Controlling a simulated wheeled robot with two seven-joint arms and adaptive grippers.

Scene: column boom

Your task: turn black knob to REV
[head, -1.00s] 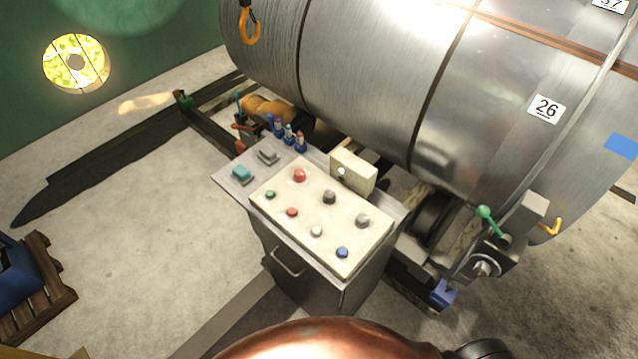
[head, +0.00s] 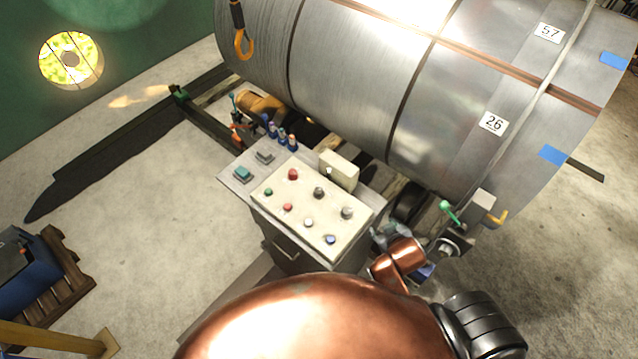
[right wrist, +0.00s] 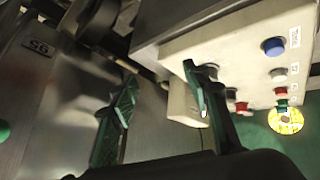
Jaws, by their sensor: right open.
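The cream control panel (head: 285,215) stands on a grey cabinet. It carries two dark knobs, one near the middle (head: 319,193) and a greyer one near the right edge (head: 347,212). The head view is too small to show which way they point or any REV mark. My right gripper (head: 385,237) is just right of the panel, partly hidden by my copper arm. In the right wrist view its green fingers (right wrist: 160,78) are apart with nothing between them. One finger overlaps the panel's edge and partly hides a dark round part there (right wrist: 208,70). My left gripper is out of view.
The panel also has a blue button (head: 330,239), a white button (head: 308,222) and red and green buttons. A cream box (head: 339,170) rises behind it. A large metal roll (head: 400,80) fills the back. Clear floor (head: 150,220) lies left.

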